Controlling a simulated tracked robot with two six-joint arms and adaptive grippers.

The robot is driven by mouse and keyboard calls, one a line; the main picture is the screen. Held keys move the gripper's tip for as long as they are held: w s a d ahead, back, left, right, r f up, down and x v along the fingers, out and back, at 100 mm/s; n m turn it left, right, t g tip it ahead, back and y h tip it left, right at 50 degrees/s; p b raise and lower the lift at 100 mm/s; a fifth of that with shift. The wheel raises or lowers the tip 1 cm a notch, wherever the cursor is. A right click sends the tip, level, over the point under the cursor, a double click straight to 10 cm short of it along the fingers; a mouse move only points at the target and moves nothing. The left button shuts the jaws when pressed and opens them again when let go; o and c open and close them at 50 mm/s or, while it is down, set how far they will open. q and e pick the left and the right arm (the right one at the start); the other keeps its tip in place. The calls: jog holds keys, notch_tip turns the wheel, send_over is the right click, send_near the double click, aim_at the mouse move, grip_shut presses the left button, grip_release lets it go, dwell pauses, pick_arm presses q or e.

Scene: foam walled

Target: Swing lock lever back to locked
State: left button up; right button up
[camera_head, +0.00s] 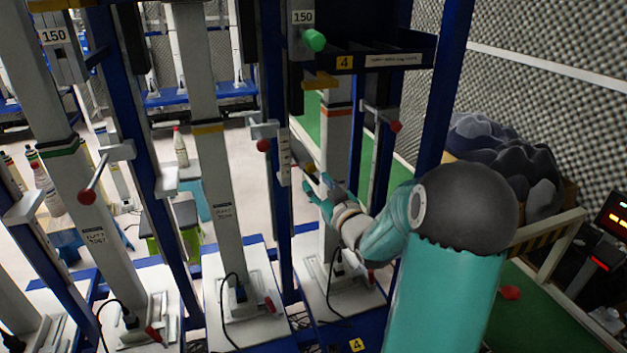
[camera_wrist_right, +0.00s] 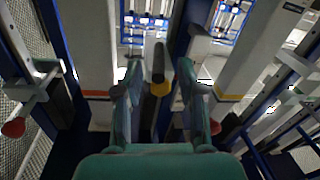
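My right gripper (camera_head: 318,188) reaches in from the right among the white and blue uprights, at the upright marked 4. In the right wrist view its two teal fingers (camera_wrist_right: 160,92) are spread apart. My left gripper is not in view.
Red-knobbed arms stick out nearby: one left of my gripper (camera_head: 263,145), one to its upper right (camera_head: 395,126). A dark shelf (camera_head: 400,60) hangs above. Cables run along the white bases.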

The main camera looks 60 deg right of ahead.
jog(key=v, duration=0.4)
jog(key=shift+s, duration=0.1)
